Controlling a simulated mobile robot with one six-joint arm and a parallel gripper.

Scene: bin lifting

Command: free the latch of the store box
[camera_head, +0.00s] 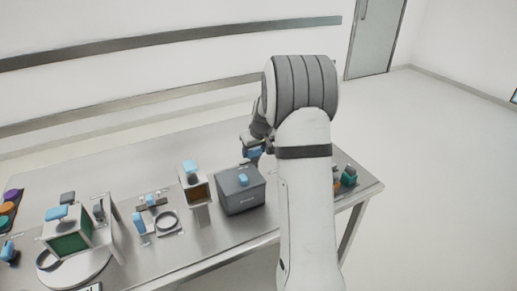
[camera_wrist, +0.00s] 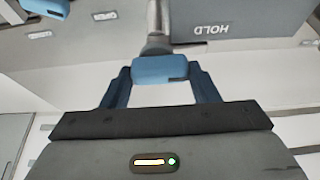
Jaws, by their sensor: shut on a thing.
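The store box appears to be the dark grey box (camera_head: 240,200) on the table in the head view, with a small blue-topped knob (camera_head: 243,179) on its top. My gripper (camera_head: 254,151) is just behind the box there, partly hidden by my arm. In the wrist view my gripper (camera_wrist: 162,76) is shut on a blue handle (camera_wrist: 160,69). The handle joins a grey metal shaft (camera_wrist: 155,22) running up the picture. A dark grey panel marked HOLD (camera_wrist: 240,18), upside down, lies beside the shaft. I cannot tell the latch's position.
A box with a brown front and blue top (camera_head: 194,183) stands left of the store box. Further left are a green-fronted device (camera_head: 68,243) and small blue-handled fixtures. Teal and orange items (camera_head: 348,176) sit right of my arm. The floor at right is clear.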

